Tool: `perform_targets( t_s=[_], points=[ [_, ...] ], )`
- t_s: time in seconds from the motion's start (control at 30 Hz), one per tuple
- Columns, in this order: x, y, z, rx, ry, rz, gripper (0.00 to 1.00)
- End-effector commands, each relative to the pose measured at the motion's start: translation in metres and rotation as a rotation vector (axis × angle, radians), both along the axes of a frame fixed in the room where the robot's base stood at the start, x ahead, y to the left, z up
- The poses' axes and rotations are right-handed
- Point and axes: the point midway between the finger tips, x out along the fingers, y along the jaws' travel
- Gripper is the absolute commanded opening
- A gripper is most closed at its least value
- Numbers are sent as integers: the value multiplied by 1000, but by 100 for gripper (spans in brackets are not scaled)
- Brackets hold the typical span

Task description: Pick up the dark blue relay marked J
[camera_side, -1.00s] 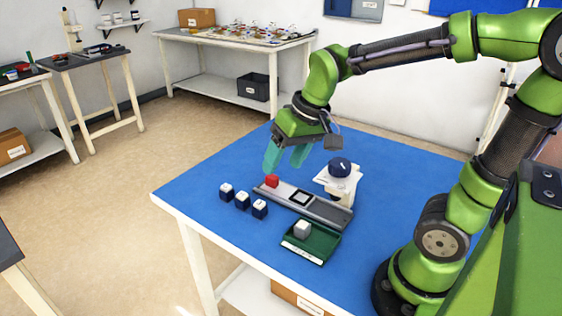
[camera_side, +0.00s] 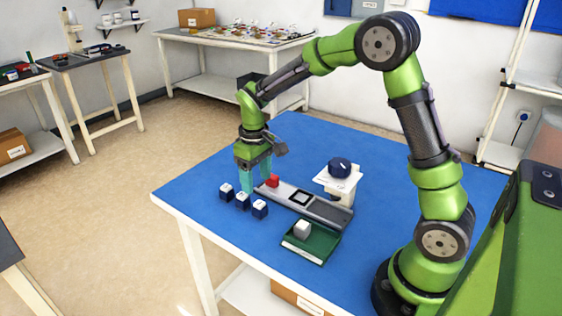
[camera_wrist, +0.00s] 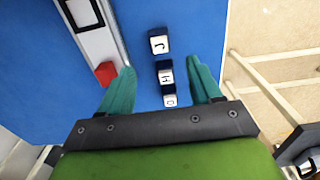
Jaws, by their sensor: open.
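The dark blue relay marked J (camera_wrist: 159,43) stands on the blue table, its white top facing up, at the top of a row of three in the wrist view. In the side view it appears to be the nearest of the row (camera_side: 260,209). The relay marked H (camera_wrist: 166,75) is in the middle. The third relay (camera_wrist: 169,99) has a mark I cannot read surely. My gripper (camera_wrist: 160,66) is open and empty, pointing down above the row. In the wrist view its fingertips flank the H relay, with J beyond them. The side view shows my gripper (camera_side: 245,189) close above the relays.
A grey rail (camera_side: 324,207) with a red block (camera_side: 272,181) at its end runs beside the row. A green tray (camera_side: 311,248) holds a pale block (camera_side: 302,229). A white stand (camera_side: 341,184) carries a dark blue round part (camera_side: 340,167). The table's left edge is clear.

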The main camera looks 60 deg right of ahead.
Motion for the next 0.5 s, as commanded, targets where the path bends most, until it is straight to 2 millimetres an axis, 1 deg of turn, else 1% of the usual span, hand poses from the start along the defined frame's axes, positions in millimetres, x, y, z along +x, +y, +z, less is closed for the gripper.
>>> perform_targets(
  t_s=[0.03,0.1,0.2,0.37,0.5],
  points=[
    [-1,0,-11,1,5,-2,64],
    [-1,0,-23,1,3,-1,64],
    [-1,0,-34,1,2,-2,64],
    [-1,0,-43,1,1,-3,64],
    [-5,1,-62,1,4,-2,64]
  ],
)
